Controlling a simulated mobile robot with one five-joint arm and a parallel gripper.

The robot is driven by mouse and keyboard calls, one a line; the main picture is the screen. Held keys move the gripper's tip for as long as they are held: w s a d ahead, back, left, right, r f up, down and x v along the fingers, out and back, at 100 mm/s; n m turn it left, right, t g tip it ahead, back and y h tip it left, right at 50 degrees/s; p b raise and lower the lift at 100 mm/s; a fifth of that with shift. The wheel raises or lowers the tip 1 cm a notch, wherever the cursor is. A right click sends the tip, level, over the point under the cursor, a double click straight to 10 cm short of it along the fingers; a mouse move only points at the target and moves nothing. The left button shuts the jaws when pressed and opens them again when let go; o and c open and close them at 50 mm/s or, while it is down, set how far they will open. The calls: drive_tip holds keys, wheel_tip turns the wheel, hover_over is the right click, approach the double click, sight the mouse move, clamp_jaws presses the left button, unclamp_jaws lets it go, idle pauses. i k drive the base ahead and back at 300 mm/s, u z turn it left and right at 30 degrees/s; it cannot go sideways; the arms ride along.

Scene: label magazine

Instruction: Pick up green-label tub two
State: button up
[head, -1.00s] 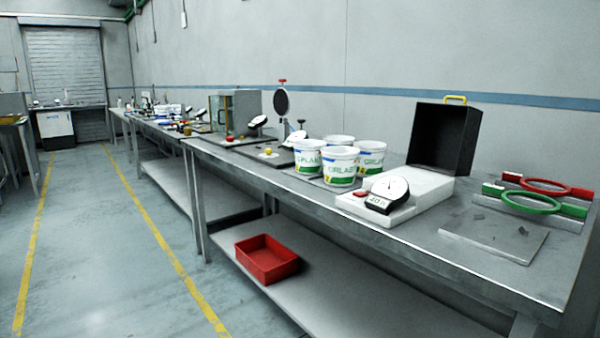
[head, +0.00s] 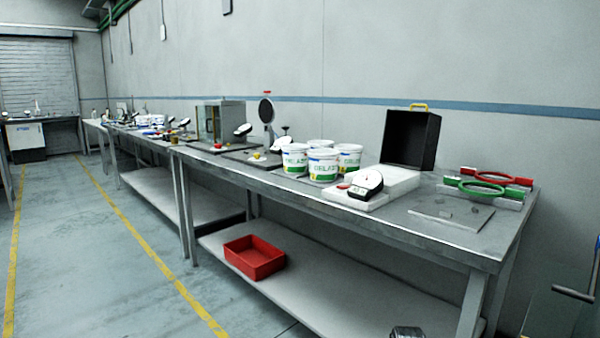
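Several white tubs with green lettering stand upright in a cluster on the metal bench. The front tub (head: 323,167) faces me, with a left tub (head: 294,160), a right tub (head: 348,159) and a back tub (head: 320,144) close around it. Blue and green marks show on their labels. I cannot tell which one is tub two. My gripper is not in view.
The long metal bench (head: 400,232) runs along the wall. Right of the tubs are a scale (head: 361,187), a black open box (head: 409,140) and red and green ring handles (head: 488,184). A red tray (head: 254,258) sits on the lower shelf. The floor left is clear.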

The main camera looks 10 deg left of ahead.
sight(324, 162)
drive_tip(key=u, duration=0.25)
drive_tip(key=i, duration=1)
drive_tip(key=z, duration=0.05)
